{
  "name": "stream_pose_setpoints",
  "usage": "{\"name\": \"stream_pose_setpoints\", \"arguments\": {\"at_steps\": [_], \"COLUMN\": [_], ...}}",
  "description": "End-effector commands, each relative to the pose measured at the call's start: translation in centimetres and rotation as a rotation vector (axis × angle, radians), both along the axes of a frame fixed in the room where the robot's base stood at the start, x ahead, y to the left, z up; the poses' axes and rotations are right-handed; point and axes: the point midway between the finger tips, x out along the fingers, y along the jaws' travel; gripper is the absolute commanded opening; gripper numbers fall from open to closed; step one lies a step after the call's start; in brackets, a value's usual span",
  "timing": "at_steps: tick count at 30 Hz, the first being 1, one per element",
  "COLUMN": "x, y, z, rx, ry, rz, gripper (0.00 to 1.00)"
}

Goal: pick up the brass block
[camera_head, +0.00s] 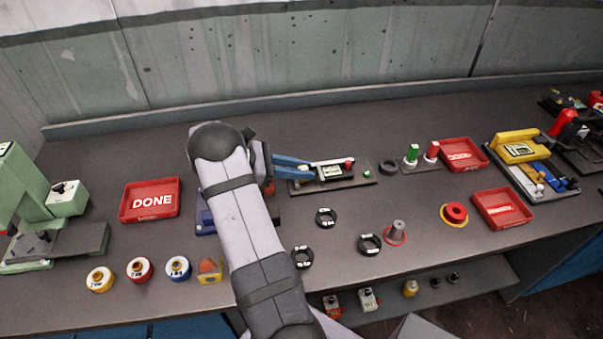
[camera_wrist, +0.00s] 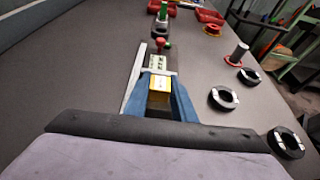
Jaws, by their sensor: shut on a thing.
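The brass block (camera_wrist: 160,82) is yellow and sits between the blue fingers of my gripper (camera_wrist: 159,76) in the wrist view. The fingers are shut on it. In the head view my gripper (camera_head: 310,168) reaches right from the end of my arm, at the left part of a dark fixture (camera_head: 359,180) with a small display. The block cannot be made out clearly there. I cannot tell whether it rests on the fixture or is lifted.
Black rings (camera_head: 325,217) lie in front of the fixture. A grey peg on a red base (camera_head: 397,232) stands to the right. A red DONE tray (camera_head: 151,200) is at left. Red and green posts (camera_head: 412,153) stand beyond the fixture. The bench between the rings is clear.

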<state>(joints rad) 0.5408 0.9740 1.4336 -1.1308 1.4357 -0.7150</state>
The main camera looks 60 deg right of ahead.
Motion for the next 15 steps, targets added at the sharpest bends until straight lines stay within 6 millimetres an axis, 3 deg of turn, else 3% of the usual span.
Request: {"name": "stream_pose_setpoints", "arguments": {"at_steps": [15], "x": [0.0], "y": [0.0], "z": [7.7], "rx": [-0.003], "ry": [-0.003], "rz": [-0.001], "gripper": [0.0]}}
